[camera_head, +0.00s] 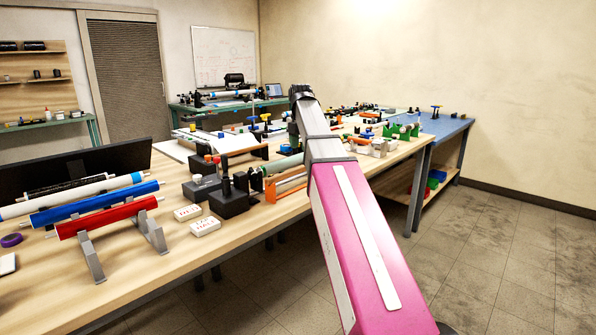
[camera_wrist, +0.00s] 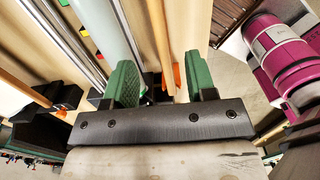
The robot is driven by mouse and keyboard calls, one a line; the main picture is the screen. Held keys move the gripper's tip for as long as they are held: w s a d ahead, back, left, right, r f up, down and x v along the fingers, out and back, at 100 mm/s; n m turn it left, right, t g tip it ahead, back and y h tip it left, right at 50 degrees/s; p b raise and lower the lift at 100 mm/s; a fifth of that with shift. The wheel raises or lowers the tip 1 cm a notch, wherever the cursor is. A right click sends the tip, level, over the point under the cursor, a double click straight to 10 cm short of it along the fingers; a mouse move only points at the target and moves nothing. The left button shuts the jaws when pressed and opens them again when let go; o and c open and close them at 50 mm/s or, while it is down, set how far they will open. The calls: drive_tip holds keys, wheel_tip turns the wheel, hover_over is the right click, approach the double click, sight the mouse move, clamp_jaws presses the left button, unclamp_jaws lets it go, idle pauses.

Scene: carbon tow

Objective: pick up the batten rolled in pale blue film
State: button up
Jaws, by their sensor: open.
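In the wrist view my gripper (camera_wrist: 160,68) is open, with its two green finger pads apart. A pale blue roll (camera_wrist: 116,28), which looks like the film-wrapped batten, runs from the top edge down to the left finger, which hides its lower end. A thin wooden rod (camera_wrist: 157,38) lies in line with the gap between the fingers, beside the roll. I cannot tell whether either finger touches anything. In the head view a pale greenish-blue roll (camera_head: 284,163) lies on the long table, left of my arm; I cannot tell if it is the same one.
An orange rack (camera_head: 286,186) and black blocks (camera_head: 232,200) stand near that roll. Red (camera_head: 107,216) and blue (camera_head: 95,203) rolls rest on stands at the left. Two white label cards (camera_head: 205,226) lie near the front edge. Floor at the right is clear.

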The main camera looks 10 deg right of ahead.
sight(301, 167)
wheel_tip(301, 167, down, 8)
drive_tip(key=shift+d+f, duration=0.1)
drive_tip(key=shift+f, duration=0.15)
idle(0.4)
clamp_jaws()
